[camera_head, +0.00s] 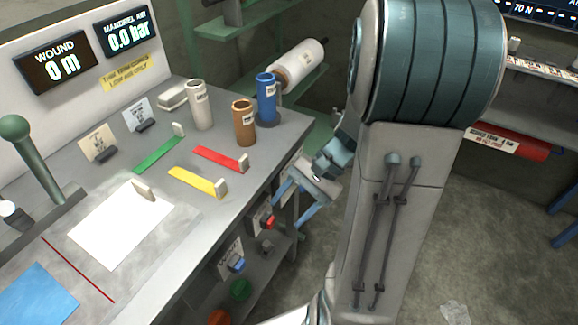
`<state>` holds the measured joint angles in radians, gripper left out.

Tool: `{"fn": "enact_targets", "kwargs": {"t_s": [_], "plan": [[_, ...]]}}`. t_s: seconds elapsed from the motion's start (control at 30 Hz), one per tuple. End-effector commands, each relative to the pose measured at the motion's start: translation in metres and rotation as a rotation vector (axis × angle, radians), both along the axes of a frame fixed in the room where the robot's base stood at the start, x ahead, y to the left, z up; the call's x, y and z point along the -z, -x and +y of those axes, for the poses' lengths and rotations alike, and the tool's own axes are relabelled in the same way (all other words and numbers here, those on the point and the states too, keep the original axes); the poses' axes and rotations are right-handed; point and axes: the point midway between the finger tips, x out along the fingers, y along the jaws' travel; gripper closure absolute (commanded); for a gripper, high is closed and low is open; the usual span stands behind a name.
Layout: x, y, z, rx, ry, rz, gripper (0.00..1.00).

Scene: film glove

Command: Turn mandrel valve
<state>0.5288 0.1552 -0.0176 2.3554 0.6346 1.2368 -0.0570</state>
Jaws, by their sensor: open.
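A red valve knob (268,222) sticks out of the bench's front face beside a small white label. A blue valve knob (236,264) sits lower and to the left beside another label. The labels are too small to read surely, so I cannot tell which knob is the mandrel valve. My gripper (289,208) is open, with its blue fingers apart at the right front edge of the bench. It is just above and right of the red knob in the picture, and contact cannot be judged. The mandrel air display (128,33) reads 0.0 bar.
The bench top (215,225) carries a white jar (200,104), a brown jar (243,122), a blue jar (266,98), coloured strips and a green-knobbed lever (38,155). A white roll (300,63) is behind. My arm hides much of the right side. Floor shows at lower right.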

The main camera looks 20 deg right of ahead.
Motion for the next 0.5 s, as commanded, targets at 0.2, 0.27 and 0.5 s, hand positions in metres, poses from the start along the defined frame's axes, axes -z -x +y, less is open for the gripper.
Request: {"fn": "enact_targets", "kwargs": {"t_s": [0.2, 0.27, 0.5], "plan": [[0.049, -0.028, -0.046, 0.362, -0.332, 0.089, 0.45], [0.062, -0.035, -0.062, 0.463, -0.421, 0.095, 0.45], [0.114, -0.048, -0.139, 0.845, -0.732, 0.061, 0.45]]}}
